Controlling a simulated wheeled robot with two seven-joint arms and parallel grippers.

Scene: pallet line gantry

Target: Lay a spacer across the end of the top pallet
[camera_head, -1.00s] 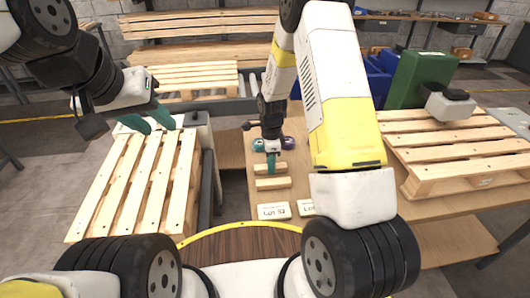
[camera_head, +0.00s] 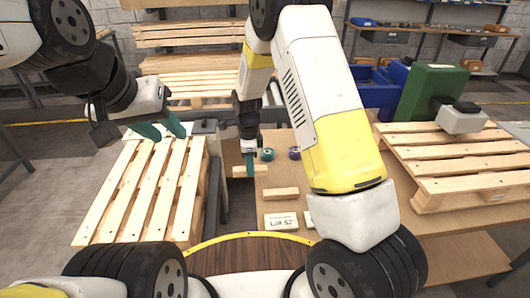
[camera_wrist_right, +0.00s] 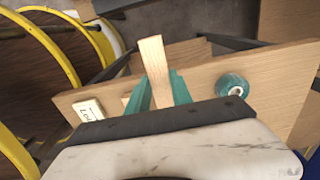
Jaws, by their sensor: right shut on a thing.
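My right gripper (camera_head: 249,166) is shut on a wooden spacer (camera_head: 243,171), held above the left edge of the wooden table (camera_head: 305,172). In the right wrist view the spacer (camera_wrist_right: 154,62) stands out between the teal fingers. A second spacer (camera_head: 281,194) lies on the table. A slatted pallet (camera_head: 122,200) is at the left, with nothing lying across its visible slats. My left gripper (camera_head: 163,130) is open and empty by the far end of that pallet.
A lot card (camera_head: 281,220) and two tape rolls, teal (camera_head: 267,154) and purple (camera_head: 294,153), are on the table. Another pallet (camera_head: 455,160) sits at the right, near a green box (camera_head: 425,90). Further pallets (camera_head: 200,82) stand behind. A gap separates table and left pallet.

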